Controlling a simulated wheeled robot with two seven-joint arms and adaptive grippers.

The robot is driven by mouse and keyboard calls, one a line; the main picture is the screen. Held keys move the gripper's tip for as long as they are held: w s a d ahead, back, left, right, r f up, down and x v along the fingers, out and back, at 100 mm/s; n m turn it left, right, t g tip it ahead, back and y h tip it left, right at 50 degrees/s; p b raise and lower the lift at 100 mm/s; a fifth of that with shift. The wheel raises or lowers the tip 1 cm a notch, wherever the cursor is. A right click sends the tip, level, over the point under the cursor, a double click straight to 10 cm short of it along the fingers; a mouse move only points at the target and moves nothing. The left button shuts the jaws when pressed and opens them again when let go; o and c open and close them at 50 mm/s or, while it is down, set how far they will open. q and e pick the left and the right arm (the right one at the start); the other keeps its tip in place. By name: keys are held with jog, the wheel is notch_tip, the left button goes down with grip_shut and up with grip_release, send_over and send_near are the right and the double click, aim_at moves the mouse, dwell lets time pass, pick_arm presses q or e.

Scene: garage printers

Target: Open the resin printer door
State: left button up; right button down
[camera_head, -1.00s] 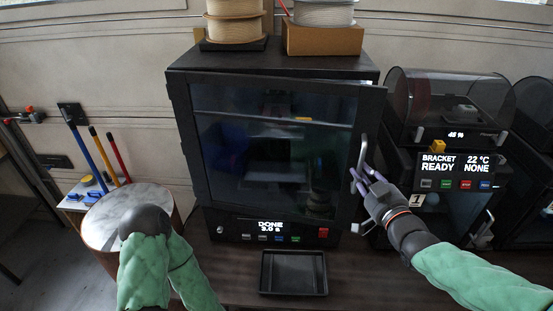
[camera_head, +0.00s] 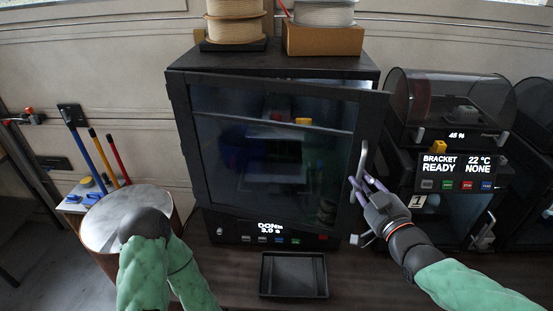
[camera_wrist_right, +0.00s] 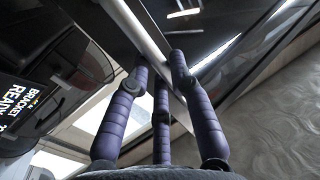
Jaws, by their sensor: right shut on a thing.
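The resin printer (camera_head: 275,72) is the large dark cabinet in the middle of the head view. Its glass door (camera_head: 250,160) stands slightly ajar, with its right edge out from the body. A pale vertical handle (camera_head: 363,158) is on the door's right side. My right gripper (camera_head: 362,186) is at the lower part of this handle, its purple fingers shut on it. In the right wrist view, the fingers (camera_wrist_right: 160,85) close around the light handle bar (camera_wrist_right: 140,35). My left arm shows at the lower left, but the fingers of its gripper are not seen.
A black tray (camera_head: 294,274) lies on the bench before the printer. A second printer with a "BRACKET READY" screen (camera_head: 455,172) stands close on the right. Filament spools (camera_head: 235,22) sit on top.

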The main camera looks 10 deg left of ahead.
jog(key=shift+a+r, duration=0.1)
jog(key=shift+r, duration=0.35)
jog(key=s, duration=0.1)
jog(key=s+a, duration=0.1)
jog(key=s, duration=0.1)
jog(key=s+b, duration=0.1)
jog(key=s, duration=0.1)
jog(key=shift+s+a, duration=0.15)
jog(key=shift+a, duration=0.25)
dwell(0.6)
jog(key=s, duration=0.1)
jog(key=s+a+p, duration=0.1)
jog(key=s, duration=0.1)
jog(key=s+a, duration=0.1)
jog(key=s, duration=0.1)
jog(key=shift+a, duration=0.15)
dwell(0.6)
jog(key=shift+p, duration=0.3)
